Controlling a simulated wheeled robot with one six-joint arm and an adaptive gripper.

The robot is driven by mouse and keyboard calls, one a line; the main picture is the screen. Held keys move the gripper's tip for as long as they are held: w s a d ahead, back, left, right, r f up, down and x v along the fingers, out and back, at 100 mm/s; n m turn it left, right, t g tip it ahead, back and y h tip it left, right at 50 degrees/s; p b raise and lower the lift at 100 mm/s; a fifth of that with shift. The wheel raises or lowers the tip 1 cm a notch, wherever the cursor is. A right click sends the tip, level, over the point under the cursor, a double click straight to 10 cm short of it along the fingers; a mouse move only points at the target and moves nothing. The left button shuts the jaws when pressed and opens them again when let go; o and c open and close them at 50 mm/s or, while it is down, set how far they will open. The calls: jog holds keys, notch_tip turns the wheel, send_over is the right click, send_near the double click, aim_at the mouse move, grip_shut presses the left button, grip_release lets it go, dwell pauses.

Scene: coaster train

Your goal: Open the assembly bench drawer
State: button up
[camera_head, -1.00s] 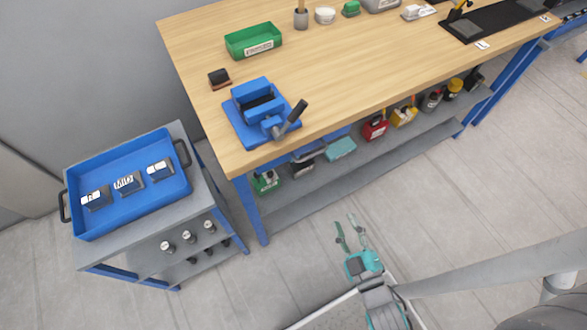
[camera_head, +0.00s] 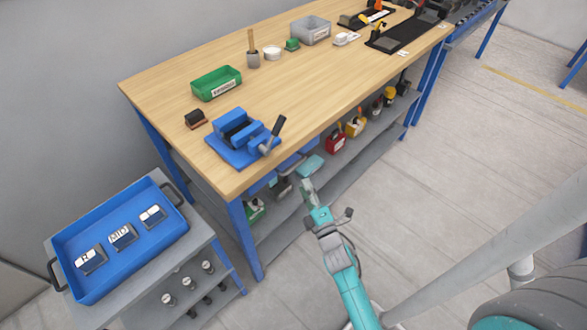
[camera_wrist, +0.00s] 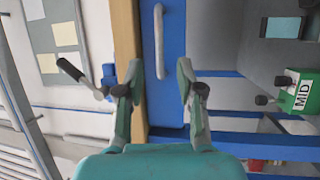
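The assembly bench (camera_head: 330,80) has a wooden top and blue legs. In the wrist view its drawer (camera_wrist: 177,60) shows as a blue front beside the wooden edge, with a grey bar handle (camera_wrist: 158,40). The drawer front looks closed; in the head view it is mostly hidden below the top's edge. My gripper (camera_head: 307,188) is near the front of the bench, below the top's edge. In the wrist view my gripper (camera_wrist: 159,88) is open, with the handle appearing between its two fingers. I cannot see any contact with the handle.
A blue vise (camera_head: 238,138) stands at the bench's near corner, with a green bin (camera_head: 216,84) behind it. A lower shelf (camera_head: 285,220) holds several bottles and boxes. A cart with a blue tray (camera_head: 130,265) stands at left.

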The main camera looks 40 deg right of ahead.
aim_at(295, 166)
jog(key=x, duration=0.8)
jog(key=shift+w+d, duration=0.1)
jog(key=shift+w, duration=0.2)
grip_shut()
